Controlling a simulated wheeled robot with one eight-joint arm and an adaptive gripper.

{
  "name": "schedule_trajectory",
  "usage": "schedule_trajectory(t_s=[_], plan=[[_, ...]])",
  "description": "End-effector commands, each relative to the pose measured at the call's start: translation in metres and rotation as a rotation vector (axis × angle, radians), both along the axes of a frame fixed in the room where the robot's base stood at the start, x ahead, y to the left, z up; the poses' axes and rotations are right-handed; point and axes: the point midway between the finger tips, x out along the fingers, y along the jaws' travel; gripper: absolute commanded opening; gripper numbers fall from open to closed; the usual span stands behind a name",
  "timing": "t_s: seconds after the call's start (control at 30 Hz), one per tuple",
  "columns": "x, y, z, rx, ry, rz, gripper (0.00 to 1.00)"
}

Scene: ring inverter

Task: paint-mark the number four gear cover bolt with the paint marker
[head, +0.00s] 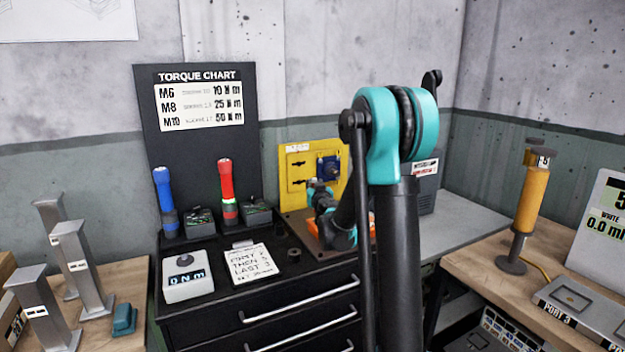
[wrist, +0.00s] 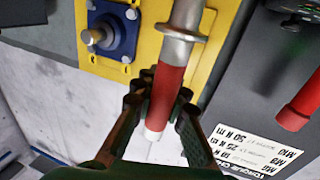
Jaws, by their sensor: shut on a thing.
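My gripper (wrist: 161,100) is shut on a red cylinder with a white end and a silver collared shaft, which I take to be the paint marker (wrist: 172,82). The shaft runs out of the top of the wrist view, so its far end is hidden. A blue square cover (wrist: 114,30) with a round grey boss and small corner bolts sits on a yellow panel, left of the shaft. I cannot read any bolt numbers. In the head view the blue cover (head: 328,167) shows on the panel, left of my arm. My gripper cannot be made out clearly there.
Blue (head: 165,195) and red-handled (head: 226,180) tools stand upright under the torque chart (head: 200,100). A grey bench (head: 470,225) is at right. An orange cylinder (head: 530,200) stands on the right table.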

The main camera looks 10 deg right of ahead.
Motion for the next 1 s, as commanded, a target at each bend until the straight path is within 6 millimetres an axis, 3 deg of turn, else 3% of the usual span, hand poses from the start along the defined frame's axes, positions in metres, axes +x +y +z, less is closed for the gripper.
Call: schedule_trajectory(t_s=[0.33,1.0], plan=[[0.0,0.0,-0.025,0.001,0.0,0.0,0.0],[0.0,0.0,-0.025,0.0,0.0,0.0,0.0]])
